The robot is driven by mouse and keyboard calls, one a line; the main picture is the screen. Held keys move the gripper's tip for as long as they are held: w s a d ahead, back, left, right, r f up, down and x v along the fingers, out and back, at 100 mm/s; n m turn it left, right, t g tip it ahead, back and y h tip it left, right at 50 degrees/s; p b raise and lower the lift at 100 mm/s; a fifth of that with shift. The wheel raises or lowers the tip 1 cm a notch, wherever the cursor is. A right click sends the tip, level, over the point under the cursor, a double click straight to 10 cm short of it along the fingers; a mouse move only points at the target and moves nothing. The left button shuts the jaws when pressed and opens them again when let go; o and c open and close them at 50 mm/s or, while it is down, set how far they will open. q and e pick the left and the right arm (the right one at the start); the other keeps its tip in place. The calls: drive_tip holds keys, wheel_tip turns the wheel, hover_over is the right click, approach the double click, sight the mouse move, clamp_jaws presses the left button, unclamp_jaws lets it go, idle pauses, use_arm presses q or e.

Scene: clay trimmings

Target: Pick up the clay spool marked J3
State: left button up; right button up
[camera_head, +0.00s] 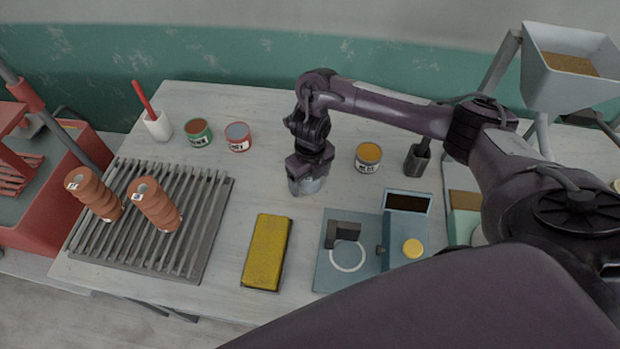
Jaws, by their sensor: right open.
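Two ribbed orange-brown clay spools stand on a grey slatted rack (215,205) at the left. The left spool (98,198) and the right spool (158,208) both look tilted in this view. My right gripper (304,186) points down over the middle of the table, to the right of the rack and apart from both spools. It is open, with nothing seen between its fingers. My left gripper is not in view.
A yellow block (267,252) and a blue-grey device (405,238) lie near the front. Green (198,138), red (238,143) and yellow-topped (367,162) tins and a white cup (158,127) stand behind. A red machine (60,190) borders the table's left.

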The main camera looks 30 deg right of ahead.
drive_tip(key=c, duration=1.2)
drive_tip(key=shift+r, duration=0.1)
